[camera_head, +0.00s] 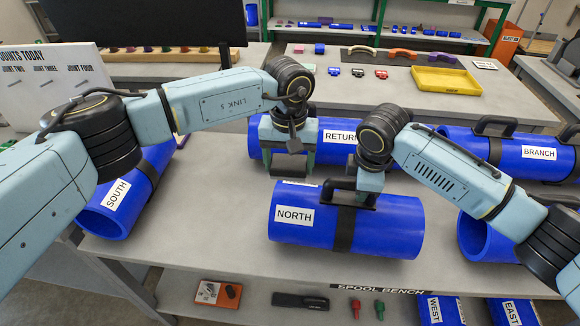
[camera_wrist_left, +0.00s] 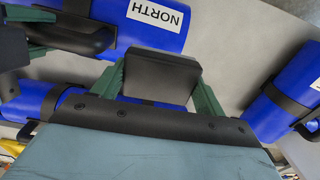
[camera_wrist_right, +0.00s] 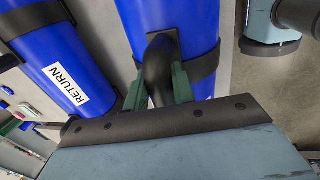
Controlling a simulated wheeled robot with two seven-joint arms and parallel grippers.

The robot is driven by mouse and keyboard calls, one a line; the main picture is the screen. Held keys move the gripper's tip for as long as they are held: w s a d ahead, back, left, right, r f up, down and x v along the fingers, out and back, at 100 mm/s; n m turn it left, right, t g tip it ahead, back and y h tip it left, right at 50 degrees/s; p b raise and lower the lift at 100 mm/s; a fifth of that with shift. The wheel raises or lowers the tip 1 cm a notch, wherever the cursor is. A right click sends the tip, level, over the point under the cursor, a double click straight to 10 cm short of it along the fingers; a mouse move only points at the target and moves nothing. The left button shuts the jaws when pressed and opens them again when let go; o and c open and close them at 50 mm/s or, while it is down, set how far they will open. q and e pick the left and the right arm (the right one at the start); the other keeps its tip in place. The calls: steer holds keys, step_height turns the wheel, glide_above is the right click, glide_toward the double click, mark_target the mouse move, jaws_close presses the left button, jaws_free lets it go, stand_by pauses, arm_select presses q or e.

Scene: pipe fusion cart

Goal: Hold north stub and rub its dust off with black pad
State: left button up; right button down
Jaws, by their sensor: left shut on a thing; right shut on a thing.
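The north stub (camera_head: 390,227) is a blue pipe piece labelled NORTH with a black band and a black handle. It stands at the bench's middle in the head view and also shows in the left wrist view (camera_wrist_left: 120,22). My right gripper (camera_head: 368,186) is shut on its handle, seen as a dark bar between the fingers in the right wrist view (camera_wrist_right: 158,75). My left gripper (camera_head: 289,165) is shut on the black pad (camera_head: 290,166), which fills the space between its fingers in the left wrist view (camera_wrist_left: 160,78). The pad is behind the stub's label end. I cannot make out dust.
The return stub (camera_head: 340,137) lies just behind. The south stub (camera_head: 130,190) is at left, the branch stub (camera_head: 515,152) at right. A yellow tray (camera_head: 455,80) stands on the back table. The bench (camera_head: 200,225) is clear between south and north.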

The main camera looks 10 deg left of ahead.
steer(key=shift+s+f, duration=0.2)
steer(key=shift+f, duration=0.1)
steer(key=c, duration=1.1)
jaws_free()
steer(key=shift+w+r, duration=0.1)
steer(key=shift+w, duration=0.1)
steer(key=shift+r, duration=0.1)
steer(key=shift+r, duration=0.1)
steer(key=r, duration=0.4)
steer(key=s+r, duration=0.1)
steer(key=r, duration=0.2)
steer(key=s+r, duration=0.1)
steer(key=r, duration=0.3)
steer(key=shift+s+a+r, duration=0.1)
steer(key=shift+s+r, duration=0.1)
steer(key=shift+r, duration=0.1)
